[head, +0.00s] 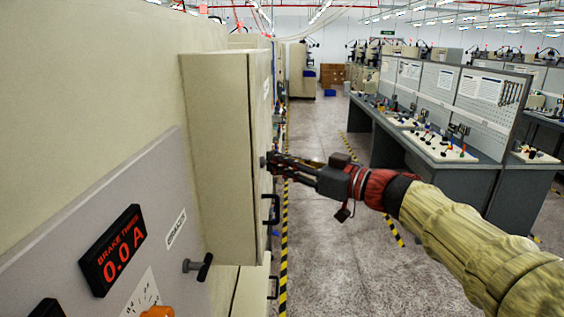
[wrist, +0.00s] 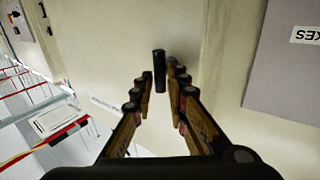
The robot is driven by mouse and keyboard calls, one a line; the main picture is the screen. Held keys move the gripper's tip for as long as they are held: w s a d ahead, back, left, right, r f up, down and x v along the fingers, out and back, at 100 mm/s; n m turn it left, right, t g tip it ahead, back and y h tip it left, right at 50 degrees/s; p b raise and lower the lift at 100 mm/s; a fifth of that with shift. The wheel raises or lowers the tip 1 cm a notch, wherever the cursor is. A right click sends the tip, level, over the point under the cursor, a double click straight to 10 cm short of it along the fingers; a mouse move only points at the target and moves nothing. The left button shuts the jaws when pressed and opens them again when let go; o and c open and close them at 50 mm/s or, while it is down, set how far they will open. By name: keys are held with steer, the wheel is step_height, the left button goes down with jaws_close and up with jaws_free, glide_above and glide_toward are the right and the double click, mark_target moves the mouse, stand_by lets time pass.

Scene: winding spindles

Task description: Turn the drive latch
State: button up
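A black latch handle (wrist: 159,68) stands out from the cream cabinet door. In the wrist view it is between and slightly beyond the tips of my gripper's fingers (wrist: 160,82). The two fingers are spread with a gap on each side of the handle, and I see no clear contact. In the head view my gripper (head: 273,160) reaches in from the right to the door face of the cream cabinet box (head: 218,150). The fingers largely hide the latch there. No label naming the latch as the drive latch is readable.
A black door handle (head: 271,209) sits below my gripper. A grey panel (head: 120,220) at the left carries a red "0.0 A" display (head: 112,251) and a black T-handle (head: 197,267). Workbenches (head: 440,140) stand at the right. The aisle floor (head: 335,220) is clear.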

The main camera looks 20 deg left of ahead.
jaws_close()
steer(key=shift+r+m, duration=0.1)
steer(key=shift+m, duration=0.2)
steer(key=m+g+h+p, duration=0.1)
steer(key=m+g+p, duration=0.1)
steer(key=p, duration=0.4)
steer(key=w+m+g+h+p, duration=0.1)
steer(key=m+g+h+p, duration=0.1)
steer(key=m+p, duration=0.2)
steer(key=r+m+g+h+p, duration=0.1)
steer(key=m+g+h+p, duration=0.1)
steer(key=p, duration=0.5)
steer(key=shift+w+a+m+g+p, duration=0.2)
steer(key=shift+w+m+g+p, duration=0.1)
steer(key=shift+w+m, duration=0.1)
steer(key=m+g+p, duration=0.1)
steer(key=p, duration=0.2)
steer(key=shift+w+f+h, duration=0.1)
steer(key=shift+h, duration=0.3)
steer(key=shift+w+f+m+g+p, duration=0.15)
steer(key=shift+m+g+p, duration=0.35)
steer(key=shift+p, duration=0.6)
steer(key=shift+f, duration=0.15)
